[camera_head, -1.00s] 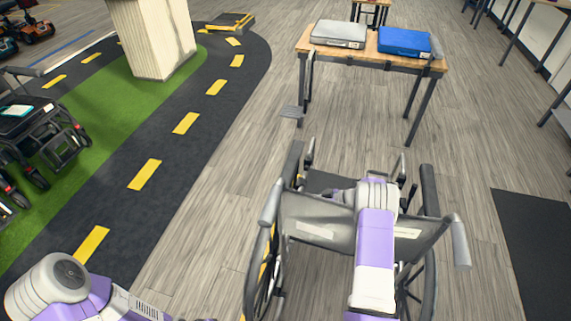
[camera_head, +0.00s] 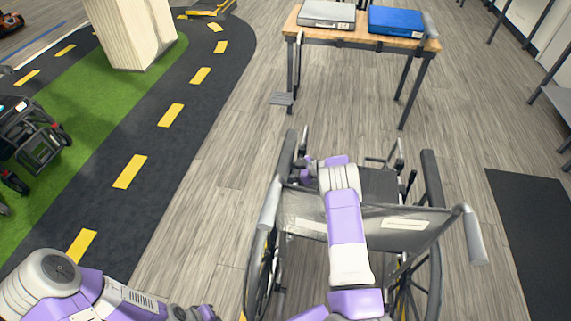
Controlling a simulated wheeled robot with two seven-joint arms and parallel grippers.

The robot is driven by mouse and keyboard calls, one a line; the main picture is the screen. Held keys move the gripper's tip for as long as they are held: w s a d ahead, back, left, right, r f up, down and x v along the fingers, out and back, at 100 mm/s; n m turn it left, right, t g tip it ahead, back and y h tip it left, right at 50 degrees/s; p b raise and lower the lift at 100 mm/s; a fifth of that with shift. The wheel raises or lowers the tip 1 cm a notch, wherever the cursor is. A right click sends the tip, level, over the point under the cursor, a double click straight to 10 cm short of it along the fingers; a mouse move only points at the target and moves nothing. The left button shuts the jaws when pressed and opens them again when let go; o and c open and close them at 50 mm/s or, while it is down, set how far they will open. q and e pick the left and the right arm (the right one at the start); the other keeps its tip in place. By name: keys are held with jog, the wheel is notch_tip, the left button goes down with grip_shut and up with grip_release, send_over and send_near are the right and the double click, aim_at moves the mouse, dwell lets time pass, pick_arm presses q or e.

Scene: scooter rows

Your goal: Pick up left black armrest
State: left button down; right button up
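The wheelchair stands in front of me with its grey backrest (camera_head: 400,226) towards me. Its left black armrest (camera_head: 289,152) is the long dark pad on the left side. My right arm reaches over the backrest. Its purple gripper (camera_head: 308,170) is low beside the inner side of the left armrest, close to it. Its fingers are too small and partly hidden by the arm, so I cannot tell contact or opening. The other black armrest (camera_head: 431,178) is on the right side. My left gripper (camera_head: 206,312) is at the bottom edge, partly cut off, left of the wheelchair and away from the armrest.
A wooden table (camera_head: 350,33) with a grey case (camera_head: 327,14) and a blue case (camera_head: 395,20) stands beyond the wheelchair. A black mat (camera_head: 530,225) lies to the right. Another mobility chair (camera_head: 30,135) stands at far left. The floor left of the wheelchair is clear.

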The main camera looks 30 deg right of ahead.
grip_shut()
dwell(0.3)
jog(key=shift+w+r, duration=0.1)
